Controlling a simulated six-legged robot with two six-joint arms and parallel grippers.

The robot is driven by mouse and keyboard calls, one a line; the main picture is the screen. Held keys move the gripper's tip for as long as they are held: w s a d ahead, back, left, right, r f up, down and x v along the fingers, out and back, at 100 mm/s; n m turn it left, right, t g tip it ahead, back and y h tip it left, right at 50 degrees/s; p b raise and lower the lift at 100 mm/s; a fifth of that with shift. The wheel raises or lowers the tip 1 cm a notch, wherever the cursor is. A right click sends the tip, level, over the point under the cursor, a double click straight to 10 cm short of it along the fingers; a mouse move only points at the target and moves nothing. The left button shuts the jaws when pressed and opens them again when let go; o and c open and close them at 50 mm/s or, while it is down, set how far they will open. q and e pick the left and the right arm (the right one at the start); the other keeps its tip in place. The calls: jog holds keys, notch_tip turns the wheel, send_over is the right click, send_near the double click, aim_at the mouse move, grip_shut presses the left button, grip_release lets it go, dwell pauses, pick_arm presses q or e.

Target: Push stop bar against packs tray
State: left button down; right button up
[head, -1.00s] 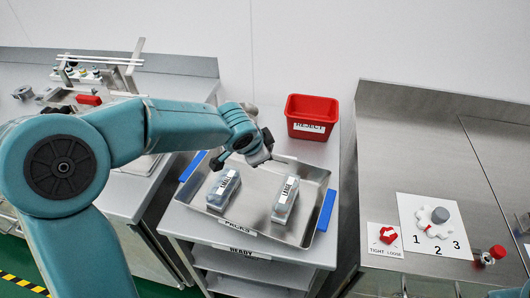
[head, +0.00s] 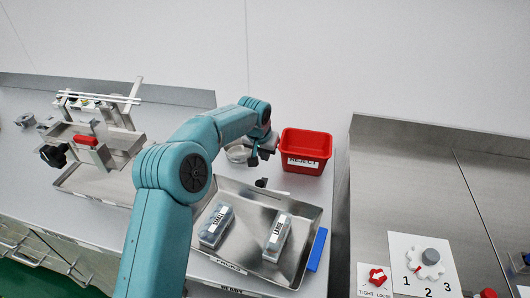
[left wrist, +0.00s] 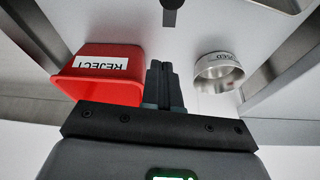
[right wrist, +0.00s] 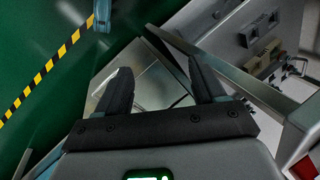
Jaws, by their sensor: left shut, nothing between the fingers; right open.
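A dark knob (left wrist: 171,10) also shows at the top of the left wrist view. My left gripper (head: 258,158) is shut and empty behind the tray, beside the reject bin. Its closed fingers (left wrist: 160,75) show in the left wrist view. My right gripper (right wrist: 163,85) is open.
The red reject bin (head: 305,143) stands right of my left gripper, with a small metal bowl (head: 237,153) on the other side. A rack with a red handle (head: 86,140) stands at left. A metal bench with a dial (head: 428,258) is at right.

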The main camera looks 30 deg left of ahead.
pick_arm(q)
jog(key=x, duration=0.3)
jog(key=p+x, duration=0.1)
jog(key=x, duration=0.2)
jog(key=shift+s+f, duration=0.15)
jog(key=shift+f, duration=0.2)
jog(key=shift+s+f, duration=0.15)
jog(key=shift+s, duration=0.2)
jog(key=shift+s+d+p, duration=0.15)
jog(key=shift+s+p, duration=0.3)
jog(key=shift+s, duration=0.8)
jog(key=shift+s+f, duration=0.1)
jog(key=shift+f, duration=0.15)
jog(key=shift+s+r, duration=0.15)
